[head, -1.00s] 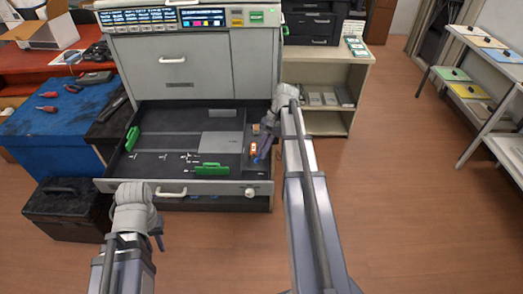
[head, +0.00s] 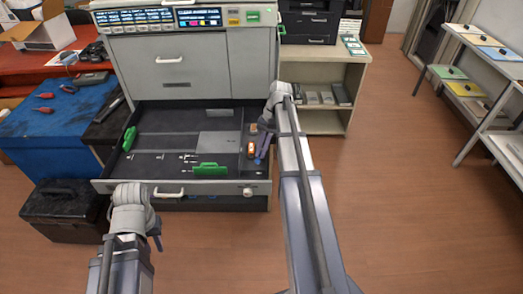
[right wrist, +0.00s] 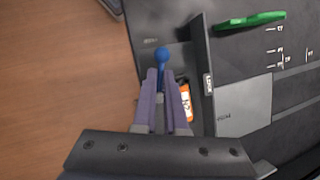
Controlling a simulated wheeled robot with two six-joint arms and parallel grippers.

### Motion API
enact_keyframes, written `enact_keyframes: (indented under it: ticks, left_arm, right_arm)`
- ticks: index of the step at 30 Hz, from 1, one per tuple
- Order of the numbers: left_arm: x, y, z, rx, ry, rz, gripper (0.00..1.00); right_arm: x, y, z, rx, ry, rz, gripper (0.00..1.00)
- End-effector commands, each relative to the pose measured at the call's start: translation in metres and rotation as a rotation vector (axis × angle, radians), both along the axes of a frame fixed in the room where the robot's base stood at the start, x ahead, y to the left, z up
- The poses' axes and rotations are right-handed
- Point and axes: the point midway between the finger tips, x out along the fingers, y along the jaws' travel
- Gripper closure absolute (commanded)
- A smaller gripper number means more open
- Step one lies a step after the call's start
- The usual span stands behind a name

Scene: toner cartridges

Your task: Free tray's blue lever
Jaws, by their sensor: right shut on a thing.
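The open tray (head: 212,189) is a dark drawer pulled out from the grey machine. The blue lever (right wrist: 162,54) stands in its narrow side compartment; its round blue end shows in the right wrist view just beyond my fingertips. My right gripper (right wrist: 162,74) is shut on the lever, its fingers on either side of the stem, which they mostly hide. In the head view my right gripper (head: 263,147) reaches down into the tray's right side. My left gripper (head: 156,236) hangs in front of the tray's left front, away from it; its jaw opening is unclear.
An orange labelled part (right wrist: 185,102) lies right beside my right fingers, and a dark divider wall (right wrist: 203,75) runs close by. Green handles (head: 210,169) sit in the tray. A black case (head: 65,208) stands left on the floor. Floor to the right is clear.

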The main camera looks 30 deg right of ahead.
Motion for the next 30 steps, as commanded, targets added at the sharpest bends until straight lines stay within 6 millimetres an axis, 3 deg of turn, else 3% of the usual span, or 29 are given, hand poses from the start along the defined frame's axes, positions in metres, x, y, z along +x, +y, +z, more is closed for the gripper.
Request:
enact_keyframes:
  ticks: [1,9,30]
  left_arm:
    - [0.0,0.0,-0.0001,0.0,0.0,0.0,0.73]
    - [0.0,0.0,-0.0001,0.0,0.0,0.0,0.73]
    - [0.0,0.0,-0.0002,0.0,0.0,0.0,0.73]
  right_arm:
    - [0.0,-0.0004,-0.0003,-0.001,0.0,-0.001,0.88]
    - [-0.0003,-0.0005,-0.0003,-0.002,0.001,-0.002,0.6]
    - [-0.0023,-0.001,-0.0005,-0.004,0.003,-0.051,0.6]
